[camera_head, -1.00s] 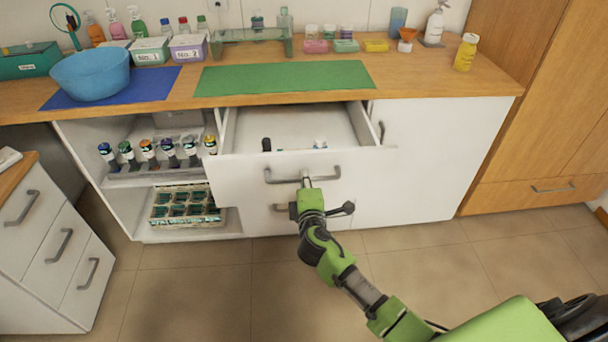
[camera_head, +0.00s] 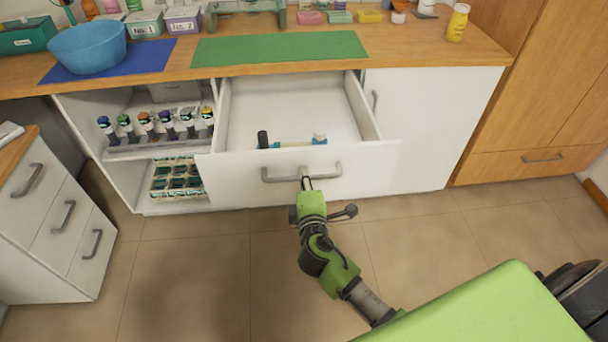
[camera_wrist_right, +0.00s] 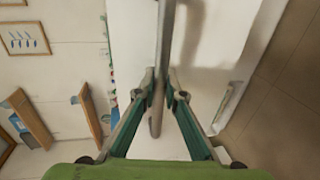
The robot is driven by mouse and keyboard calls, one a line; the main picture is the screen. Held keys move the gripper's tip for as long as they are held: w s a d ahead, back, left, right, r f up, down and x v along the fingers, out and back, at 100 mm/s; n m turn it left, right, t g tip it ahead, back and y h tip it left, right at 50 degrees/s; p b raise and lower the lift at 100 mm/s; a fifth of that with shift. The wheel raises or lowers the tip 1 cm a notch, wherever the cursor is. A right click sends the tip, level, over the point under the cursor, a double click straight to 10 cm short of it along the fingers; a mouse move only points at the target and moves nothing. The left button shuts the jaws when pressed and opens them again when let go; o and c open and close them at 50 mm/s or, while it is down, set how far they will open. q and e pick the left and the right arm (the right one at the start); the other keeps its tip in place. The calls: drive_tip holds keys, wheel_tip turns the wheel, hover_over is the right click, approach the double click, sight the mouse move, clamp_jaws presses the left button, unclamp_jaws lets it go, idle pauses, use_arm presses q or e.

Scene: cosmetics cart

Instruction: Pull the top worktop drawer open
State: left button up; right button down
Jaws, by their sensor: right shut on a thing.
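The top worktop drawer (camera_head: 225,176) is pulled out from under the wooden worktop (camera_head: 420,62), and its white inside shows. A tool with a dark end and a blue-green middle (camera_head: 290,143) lies in it near the front. My right gripper (camera_head: 306,179) is at the middle of the drawer's grey bar handle (camera_head: 268,179). In the right wrist view its two fingers (camera_wrist_right: 159,82) are closed on the handle bar (camera_wrist_right: 164,35). My left gripper is in neither view.
Left of the drawer, open shelves hold several bottles (camera_head: 147,125) and a crate (camera_head: 160,195). A white drawer unit (camera_head: 60,255) stands at the left. A closed white door (camera_head: 425,125) is right of the drawer. The tiled floor (camera_head: 205,275) in front is clear.

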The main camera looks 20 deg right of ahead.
drive_tip(key=c, duration=2.1)
unclamp_jaws()
drive_tip(key=v, duration=1.2)
